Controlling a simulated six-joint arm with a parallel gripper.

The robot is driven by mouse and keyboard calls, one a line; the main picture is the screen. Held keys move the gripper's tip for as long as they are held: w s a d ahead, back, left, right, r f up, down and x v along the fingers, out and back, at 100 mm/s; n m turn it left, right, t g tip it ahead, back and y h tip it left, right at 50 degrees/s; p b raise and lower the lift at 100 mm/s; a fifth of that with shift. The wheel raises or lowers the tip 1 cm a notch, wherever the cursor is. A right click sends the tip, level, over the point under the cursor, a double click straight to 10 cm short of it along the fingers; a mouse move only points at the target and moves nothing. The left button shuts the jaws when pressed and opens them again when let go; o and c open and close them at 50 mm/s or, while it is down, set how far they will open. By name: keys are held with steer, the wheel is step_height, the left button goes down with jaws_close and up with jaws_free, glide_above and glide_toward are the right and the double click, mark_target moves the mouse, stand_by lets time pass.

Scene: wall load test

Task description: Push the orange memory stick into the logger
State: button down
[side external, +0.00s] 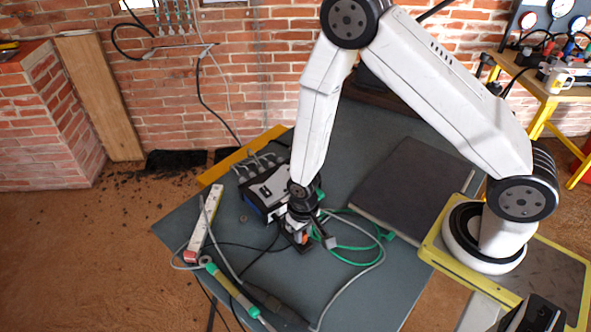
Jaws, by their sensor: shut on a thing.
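The logger (269,187) is a dark box with a pale top panel and a blue lower edge, on the grey table. Several grey cable plugs enter its far side. My gripper (300,240) points down just in front of the logger's right side, low over the table. It is shut on a small orange piece, the orange memory stick (304,238), mostly hidden by the fingers. I cannot tell whether the stick touches the logger; the arm hides part of the logger's right side.
A white power strip (204,222) lies left of the logger. Green and grey cables (352,245) loop right of my gripper. A green-handled tool (231,288) lies near the front edge. A dark flat panel (410,187) covers the table's right part.

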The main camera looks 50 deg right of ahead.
steer(key=shift+r, duration=2.6)
steer(key=shift+w, duration=0.1)
steer(key=shift+w+d+m, duration=0.15)
steer(key=shift+w+m, duration=0.25)
steer(key=w+d+m, duration=0.2)
steer(key=w+m, duration=0.1)
steer(key=w+d+m, duration=0.2)
steer(key=w, duration=0.1)
steer(key=w+d+m, duration=0.2)
steer(key=w+m, duration=0.1)
steer(key=shift+w+r+m, duration=0.15)
steer(key=shift+w+m, duration=0.15)
steer(key=shift+w, duration=0.1)
steer(key=w+d+m, duration=0.2)
steer(key=d+m, duration=0.1)
steer(key=w+d+r+m, duration=0.1)
steer(key=w+d+m, duration=0.1)
steer(key=d, duration=0.1)
steer(key=w+d+m, duration=0.3)
steer(key=shift+r+m, duration=0.3)
steer(key=shift+r, duration=0.05)
steer(key=shift+f, duration=0.2)
steer(key=shift+f, duration=1.1)
steer(key=shift+f, duration=0.8)
